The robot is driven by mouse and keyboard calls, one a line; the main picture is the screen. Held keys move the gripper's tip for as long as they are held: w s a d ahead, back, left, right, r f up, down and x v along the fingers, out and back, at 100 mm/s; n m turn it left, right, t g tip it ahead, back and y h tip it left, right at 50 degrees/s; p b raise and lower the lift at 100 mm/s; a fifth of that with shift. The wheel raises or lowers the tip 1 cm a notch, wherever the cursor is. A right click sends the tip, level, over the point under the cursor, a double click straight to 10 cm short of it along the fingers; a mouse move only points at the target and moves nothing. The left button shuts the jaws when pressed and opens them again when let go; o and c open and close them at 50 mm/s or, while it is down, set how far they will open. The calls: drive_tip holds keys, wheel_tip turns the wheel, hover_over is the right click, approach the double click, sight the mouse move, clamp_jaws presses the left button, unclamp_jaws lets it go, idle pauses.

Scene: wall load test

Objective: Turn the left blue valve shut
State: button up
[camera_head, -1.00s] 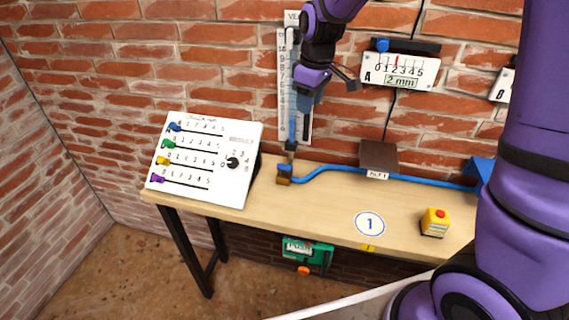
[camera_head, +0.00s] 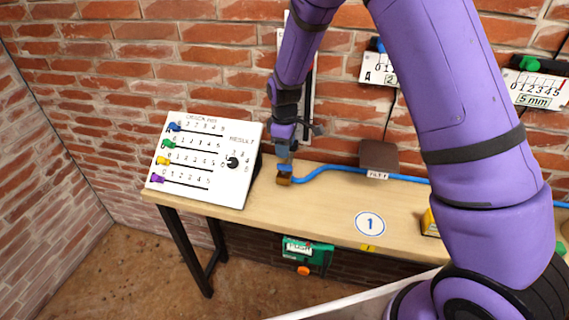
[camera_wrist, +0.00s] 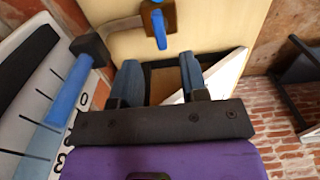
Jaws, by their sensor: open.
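The left blue valve shows in the wrist view as a small blue handle (camera_wrist: 159,28) on a brass body (camera_wrist: 152,8), at the top of the picture. In the head view the brass body (camera_head: 284,181) sits at the left end of the blue hose on the bench, and my gripper (camera_head: 286,156) is right above it, partly hiding the handle. In the wrist view my gripper (camera_wrist: 160,64) is open, its two blue-grey fingers apart with nothing between them. The handle lies beyond the fingertips, and I see no contact.
A blue tube (camera_wrist: 70,88) with a black elbow stands close left of my fingers, in front of the numbered scale board (camera_wrist: 38,130). A white slider panel (camera_head: 225,180) stands left on the bench (camera_head: 325,215). A blue hose (camera_head: 330,168) runs right past a brown plate (camera_head: 378,156).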

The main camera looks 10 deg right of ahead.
sight(285, 165)
wheel_tip(285, 165, down, 7)
drive_tip(key=shift+r, duration=0.2)
drive_tip(key=shift+c, duration=0.4)
clamp_jaws()
